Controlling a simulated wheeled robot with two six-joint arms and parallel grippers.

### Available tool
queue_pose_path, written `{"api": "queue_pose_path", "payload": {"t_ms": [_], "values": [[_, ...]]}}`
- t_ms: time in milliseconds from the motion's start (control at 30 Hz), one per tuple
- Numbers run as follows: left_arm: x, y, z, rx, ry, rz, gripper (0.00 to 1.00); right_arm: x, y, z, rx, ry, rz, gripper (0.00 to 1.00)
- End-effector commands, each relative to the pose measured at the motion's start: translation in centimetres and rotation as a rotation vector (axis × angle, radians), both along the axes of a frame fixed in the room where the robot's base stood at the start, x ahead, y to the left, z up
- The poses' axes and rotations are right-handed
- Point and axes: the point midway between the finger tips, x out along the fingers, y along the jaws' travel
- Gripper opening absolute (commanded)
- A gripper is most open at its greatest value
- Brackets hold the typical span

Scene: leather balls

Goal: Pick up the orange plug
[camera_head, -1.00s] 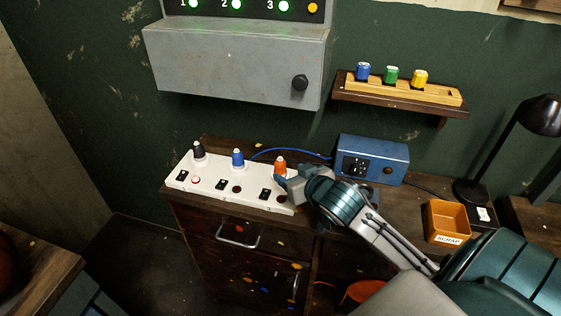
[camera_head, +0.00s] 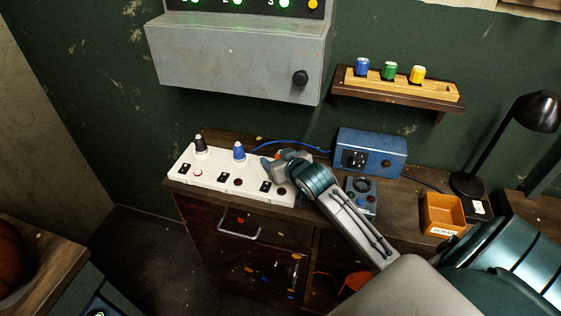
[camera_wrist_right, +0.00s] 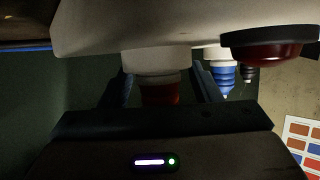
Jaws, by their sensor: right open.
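The orange plug (camera_wrist_right: 160,92) shows dim reddish-orange in the right wrist view, standing between the two fingers of my right gripper (camera_wrist_right: 163,92). The fingers are open on either side of it, with a gap visible. In the head view my right gripper (camera_head: 270,163) is at the right end of the white socket strip (camera_head: 215,181) and hides the plug. The blue plug (camera_head: 239,151) and the black plug (camera_head: 201,145) stand upright in the strip to the left; the blue one also shows in the wrist view (camera_wrist_right: 223,76). My left gripper is not in view.
The strip lies on a wooden cabinet (camera_head: 210,215). A blue box (camera_head: 371,152) with a cable and a small grey button box (camera_head: 362,194) are to the right. Further right are an orange scrap bin (camera_head: 441,214) and a black lamp (camera_head: 535,112). A grey wall box (camera_head: 235,60) hangs above.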

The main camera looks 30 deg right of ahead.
Motion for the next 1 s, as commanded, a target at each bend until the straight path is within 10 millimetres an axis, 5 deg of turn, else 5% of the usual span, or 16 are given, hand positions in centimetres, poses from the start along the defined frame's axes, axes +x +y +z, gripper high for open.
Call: {"api": "queue_pose_path", "payload": {"t_ms": [33, 267, 667, 1000], "values": [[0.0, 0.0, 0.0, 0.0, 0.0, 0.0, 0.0, 0.0, 0.0, 0.0, 0.0, 0.0, 0.0, 0.57], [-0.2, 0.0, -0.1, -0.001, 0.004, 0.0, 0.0, 0.0, 0.0, 0.0, 0.0, 0.0, 0.0, 0.12], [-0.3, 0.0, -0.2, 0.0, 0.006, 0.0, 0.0, 0.0, 0.0, 0.4, -0.001, -0.001, -0.001, 0.11], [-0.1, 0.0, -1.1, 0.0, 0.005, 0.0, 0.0, -0.8, 0.7, 3.5, 0.001, -0.001, 0.003, 0.11]]}}
